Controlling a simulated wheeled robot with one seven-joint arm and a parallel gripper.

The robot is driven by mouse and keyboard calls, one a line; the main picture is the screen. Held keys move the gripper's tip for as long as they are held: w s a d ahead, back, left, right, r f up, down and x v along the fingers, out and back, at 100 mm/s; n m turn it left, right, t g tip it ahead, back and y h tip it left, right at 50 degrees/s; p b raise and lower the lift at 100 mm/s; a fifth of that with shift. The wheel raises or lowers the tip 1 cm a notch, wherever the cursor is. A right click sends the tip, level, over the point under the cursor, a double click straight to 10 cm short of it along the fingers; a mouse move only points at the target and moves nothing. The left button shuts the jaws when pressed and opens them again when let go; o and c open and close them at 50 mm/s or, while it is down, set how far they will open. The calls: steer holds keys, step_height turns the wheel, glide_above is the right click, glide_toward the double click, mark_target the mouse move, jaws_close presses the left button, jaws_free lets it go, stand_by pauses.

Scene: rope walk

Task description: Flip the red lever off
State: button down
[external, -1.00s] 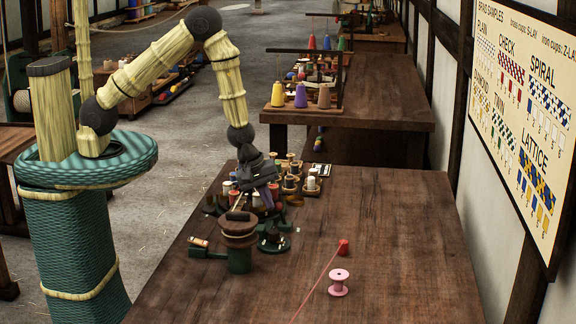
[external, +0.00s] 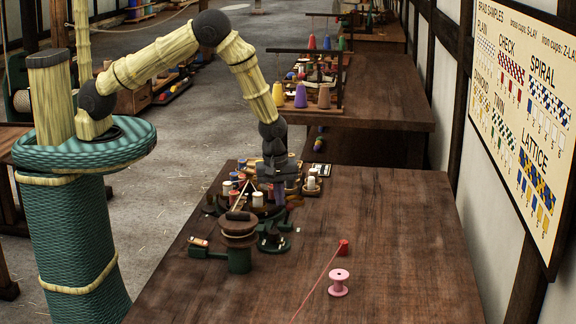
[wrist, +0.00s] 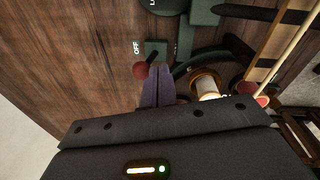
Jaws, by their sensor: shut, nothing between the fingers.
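In the wrist view the red lever (wrist: 140,70) shows as a round dark-red knob beside a small green block (wrist: 156,48). A white OFF label (wrist: 136,47) lies on the wood just left of that block. My gripper (wrist: 160,70) has its two purple fingers together and empty, with the tips right beside the knob, to its right in the picture. I cannot tell whether they touch it. In the external view my gripper (external: 279,193) points down over the cluttered braiding machine on the bench; the red lever cannot be made out there.
A green stand with a brown drum (external: 238,240) is at the machine's front. Several thread bobbins (external: 257,199) crowd around the gripper.

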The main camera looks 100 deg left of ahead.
steer(key=shift+w+r, duration=0.1)
steer(key=shift+w, duration=0.85)
steer(key=shift+w, duration=0.25)
steer(key=shift+r, duration=0.1)
steer(key=shift+w+r, duration=0.15)
steer(key=shift+r, duration=0.25)
step_height(320, 180, up, 9)
steer(key=w+p, duration=0.1)
steer(key=p, duration=0.6)
steer(key=shift+w+d, duration=0.4)
steer(key=shift+f, duration=0.15)
